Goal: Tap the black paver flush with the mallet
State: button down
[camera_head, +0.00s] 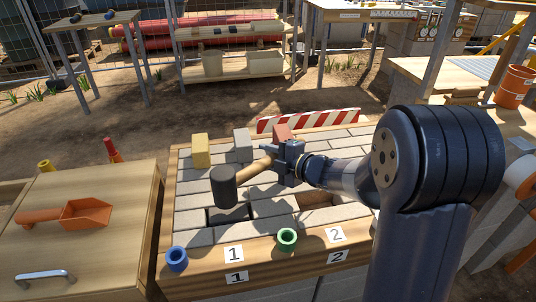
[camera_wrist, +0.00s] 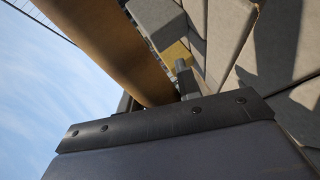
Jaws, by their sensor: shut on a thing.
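My gripper (camera_head: 275,158) is shut on the wooden handle (camera_head: 256,168) of the mallet, above the paved bench. The mallet's black head (camera_head: 223,186) hangs at the left end of the handle, over the paving. Just below the head, a dark rectangle, seemingly the black paver (camera_head: 230,216), lies among the grey pavers near a label 1. The head partly covers it, and I cannot tell how high it sits or whether the head touches it. In the wrist view the handle (camera_wrist: 120,50) runs past a finger (camera_wrist: 184,80); the mallet head is not visible there.
A brown gap (camera_head: 314,200) shows near a label 2. A blue cup (camera_head: 177,259) and a green cup (camera_head: 287,238) stand on the front rim. Yellow (camera_head: 201,151), grey (camera_head: 243,145) and red (camera_head: 282,132) blocks stand at the back.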

notch_tip(320, 180, down, 4)
jog(key=shift+r+b, duration=0.15)
jog(key=shift+b, duration=0.95)
jog(key=d+r+p, duration=0.9)
jog(key=d+p, duration=0.2)
jog(key=d, duration=0.2)
jog(key=shift+r, duration=0.5)
